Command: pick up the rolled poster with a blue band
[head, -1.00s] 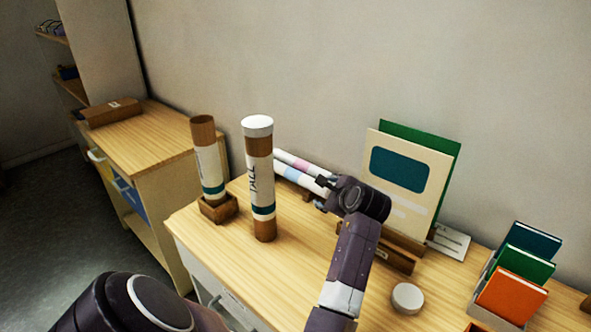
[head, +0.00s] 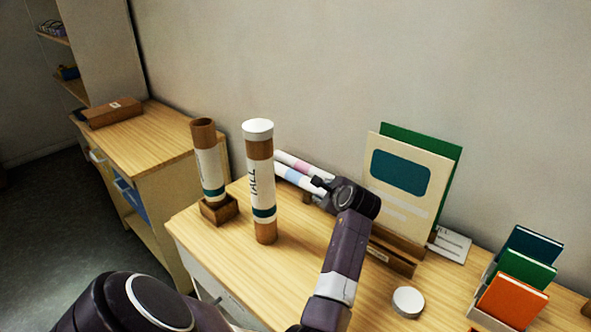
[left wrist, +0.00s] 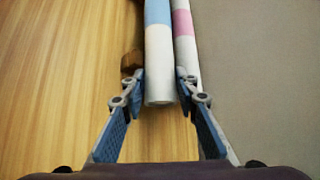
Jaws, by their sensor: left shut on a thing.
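The rolled poster with a blue band (head: 291,177) is a white tube lying near the wall at the back of the table. It also shows in the left wrist view (left wrist: 159,55), where its near end lies between the two fingers. My left gripper (head: 318,188) is shut on it near that end; it also shows in the left wrist view (left wrist: 159,88). A similar white roll with a pink band (head: 299,166) lies beside it on the wall side; it also shows in the wrist view (left wrist: 183,30). The right gripper is not in view.
A tall brown tube (head: 261,190) with a white cap stands left of the rolls. Another tube (head: 209,165) stands in a small wooden holder (head: 219,212). A board stand (head: 398,252), a white round lid (head: 408,302) and upright books (head: 525,268) are at right.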

